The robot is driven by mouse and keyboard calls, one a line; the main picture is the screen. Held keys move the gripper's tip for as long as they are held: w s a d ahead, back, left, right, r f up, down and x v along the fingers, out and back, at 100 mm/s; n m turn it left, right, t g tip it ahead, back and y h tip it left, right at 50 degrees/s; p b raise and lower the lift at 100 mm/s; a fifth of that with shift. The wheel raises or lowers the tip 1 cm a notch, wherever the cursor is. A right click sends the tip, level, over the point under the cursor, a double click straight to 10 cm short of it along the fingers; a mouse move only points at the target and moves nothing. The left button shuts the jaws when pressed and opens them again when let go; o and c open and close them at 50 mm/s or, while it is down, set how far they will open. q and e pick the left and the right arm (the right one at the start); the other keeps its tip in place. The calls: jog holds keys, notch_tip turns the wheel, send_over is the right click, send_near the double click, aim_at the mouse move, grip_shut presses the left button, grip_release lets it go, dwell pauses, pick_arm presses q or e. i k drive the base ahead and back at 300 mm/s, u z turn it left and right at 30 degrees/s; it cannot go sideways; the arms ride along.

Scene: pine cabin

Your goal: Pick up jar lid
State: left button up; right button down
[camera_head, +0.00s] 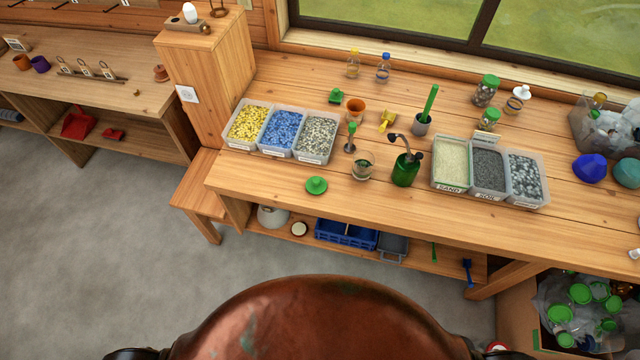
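A green jar lid (316,186), round with a raised middle, lies on the wooden workbench (270,184) close to its front edge. Nothing covers it, and clear wood surrounds it. A glass jar (362,165) with dark contents stands to its right, apart from it. Other green lids sit on clear jars at the back right, one on a larger jar (486,90) and one on a smaller jar (489,120). Neither of my grippers shows in this view.
Bins of yellow, blue and grey pebbles (316,137) stand behind the lid. A dark green bottle (405,169) and bins of sand (451,163), soil and stones stand to the right. A lower shelf holds a blue crate (345,235). Grey floor (100,250) is open at left.

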aim_at(316, 185)
jog(key=z, duration=0.3)
jog(key=k, duration=0.5)
jog(key=z, duration=1.1)
jog(key=i, duration=0.75)
jog(key=u, duration=0.65)
jog(key=i, duration=0.5)
jog(key=u, duration=0.45)
